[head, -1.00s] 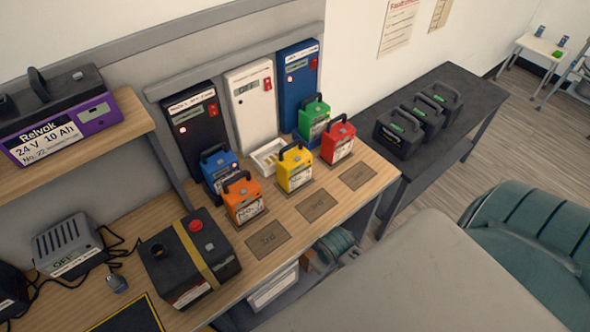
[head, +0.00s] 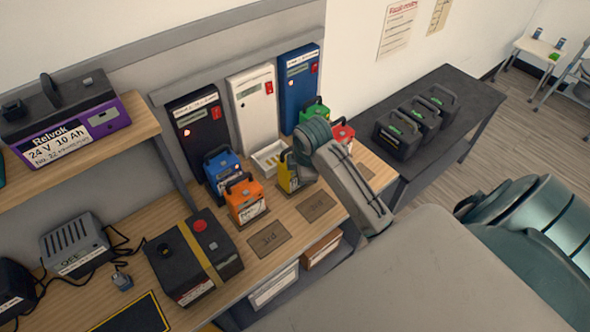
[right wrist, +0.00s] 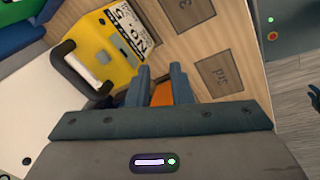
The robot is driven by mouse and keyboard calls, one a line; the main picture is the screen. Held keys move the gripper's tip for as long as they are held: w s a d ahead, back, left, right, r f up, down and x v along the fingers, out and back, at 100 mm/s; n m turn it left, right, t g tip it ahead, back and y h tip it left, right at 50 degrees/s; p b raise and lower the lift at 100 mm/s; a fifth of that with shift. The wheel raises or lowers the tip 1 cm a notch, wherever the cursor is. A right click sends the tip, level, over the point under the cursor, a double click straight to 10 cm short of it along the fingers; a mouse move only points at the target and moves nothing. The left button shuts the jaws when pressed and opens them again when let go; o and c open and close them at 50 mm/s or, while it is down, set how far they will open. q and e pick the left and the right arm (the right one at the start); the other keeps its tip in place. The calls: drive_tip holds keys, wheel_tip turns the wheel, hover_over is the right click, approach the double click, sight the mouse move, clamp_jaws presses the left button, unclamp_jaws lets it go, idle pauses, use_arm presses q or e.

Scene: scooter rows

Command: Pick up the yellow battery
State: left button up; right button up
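The yellow battery (head: 286,172) stands on the wooden bench, right of the orange battery (head: 246,202). My right arm covers much of it in the head view. In the right wrist view the yellow battery (right wrist: 95,42) is at upper left, with its dark handle (right wrist: 80,70) and white label visible. My right gripper (right wrist: 161,68) has its fingers a narrow gap apart, with orange showing beyond them. The fingers are to the right of the yellow battery's handle and not around it.
Blue (head: 222,168), green (head: 314,110) and red (head: 342,133) batteries stand close by. A black box with a yellow stripe (head: 193,262) sits at the left. Marked plates (head: 268,239) lie along the bench front.

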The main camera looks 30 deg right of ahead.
drive_tip(key=w+d+r+n, duration=0.45)
drive_tip(key=w+r, duration=0.35)
drive_tip(key=r, duration=0.2)
drive_tip(key=shift+n, duration=0.55)
drive_tip(key=p+x, duration=0.1)
drive_tip(key=x, duration=0.1)
drive_tip(key=a+p+x, duration=0.1)
drive_tip(key=x, duration=0.2)
drive_tip(key=shift+s+f, duration=0.15)
drive_tip(key=shift+f, duration=0.1)
drive_tip(key=p+x, duration=0.3)
drive_tip(key=x, duration=0.1)
drive_tip(key=shift+a+f, duration=0.15)
drive_tip(key=shift+f, duration=0.5)
clamp_jaws()
drive_tip(key=shift+w+r, duration=0.1)
drive_tip(key=shift+w, duration=0.15)
